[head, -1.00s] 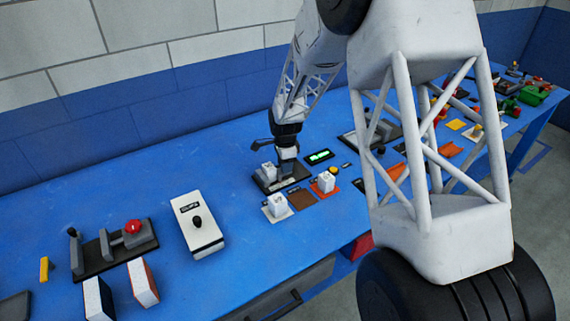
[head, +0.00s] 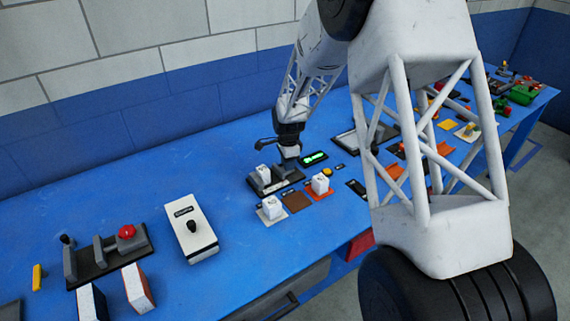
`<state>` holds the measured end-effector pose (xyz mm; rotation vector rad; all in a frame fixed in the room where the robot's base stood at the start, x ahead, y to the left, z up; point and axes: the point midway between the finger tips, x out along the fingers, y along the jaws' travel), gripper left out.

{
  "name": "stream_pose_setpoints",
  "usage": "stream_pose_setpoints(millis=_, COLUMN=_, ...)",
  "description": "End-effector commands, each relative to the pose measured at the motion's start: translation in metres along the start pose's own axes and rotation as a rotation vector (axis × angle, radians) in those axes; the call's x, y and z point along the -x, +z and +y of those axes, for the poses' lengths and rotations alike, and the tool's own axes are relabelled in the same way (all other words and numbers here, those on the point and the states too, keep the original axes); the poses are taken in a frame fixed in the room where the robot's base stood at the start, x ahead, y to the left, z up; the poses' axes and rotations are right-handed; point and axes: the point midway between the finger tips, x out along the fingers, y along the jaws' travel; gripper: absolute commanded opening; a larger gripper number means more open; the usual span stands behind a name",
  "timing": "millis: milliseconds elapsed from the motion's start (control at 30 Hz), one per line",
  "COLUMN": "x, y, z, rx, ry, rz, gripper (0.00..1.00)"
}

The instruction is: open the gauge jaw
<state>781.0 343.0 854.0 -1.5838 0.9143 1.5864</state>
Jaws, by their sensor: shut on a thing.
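The gauge is a small dark base (head: 286,183) with grey jaw parts, on the blue bench near the picture's middle. A white block (head: 264,171) stands at the gauge, beside the grey jaw. My gripper (head: 290,157) points down at the gauge's far right end and is shut on the grey gauge jaw. The fingertips are small and partly merge with the jaw, so their exact contact is hard to see. A black display (head: 314,158) with green characters lies just right of the gauge.
Two white blocks stand in front, one on a pale pad (head: 271,215) and one on an orange pad (head: 324,195), with a brown pad (head: 296,202) between. A white switch box (head: 193,230) and a dark fixture with a red knob (head: 126,232) stand left. My arm hides bench on the right.

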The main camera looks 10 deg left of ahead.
Motion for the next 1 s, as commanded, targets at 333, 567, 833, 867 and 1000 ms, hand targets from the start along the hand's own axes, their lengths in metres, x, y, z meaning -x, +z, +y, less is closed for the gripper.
stream_pose_setpoints(millis=333, x=0.001, y=-0.003, z=-0.001, rx=-0.003, ry=-0.003, rz=0.002, gripper=0.50)
stream_pose_setpoints(millis=567, x=0.001, y=-0.003, z=-0.001, rx=-0.002, ry=-0.003, rz=0.001, gripper=0.50)
stream_pose_setpoints(millis=833, x=0.013, y=-0.003, z=-0.001, rx=-0.002, ry=-0.003, rz=0.001, gripper=0.50)
stream_pose_setpoints(millis=867, x=0.016, y=-0.003, z=-0.001, rx=-0.002, ry=-0.003, rz=0.001, gripper=0.50)
stream_pose_setpoints(millis=1000, x=0.033, y=-0.003, z=-0.001, rx=-0.002, ry=-0.005, rz=0.001, gripper=0.50)
